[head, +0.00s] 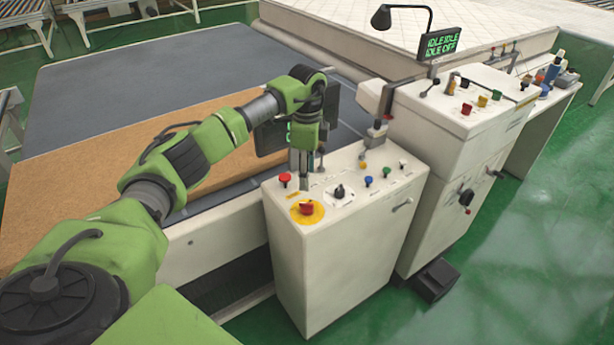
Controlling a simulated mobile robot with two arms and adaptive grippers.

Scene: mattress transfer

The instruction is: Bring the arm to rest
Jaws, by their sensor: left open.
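My left arm is green with grey joints and reaches in from the lower left to the middle of the head view. My left gripper (304,182) points down just above the top of the near white control cabinet (340,255). It is open, with nothing seen between its fingers. A red button (285,180) is just left of the fingertips. A red emergency button on a yellow disc (306,208) is just below them, and a black rotary knob (339,192) is to their right. Whether the fingers touch the panel I cannot tell. My right gripper is not in view.
A brown board (60,205) lies on the grey table (150,75) behind my arm. A taller white cabinet (450,135) with a lamp and a green-lettered display (440,43) stands at right. A white mattress (370,20) lies at the back. Green floor (540,230) is clear at right.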

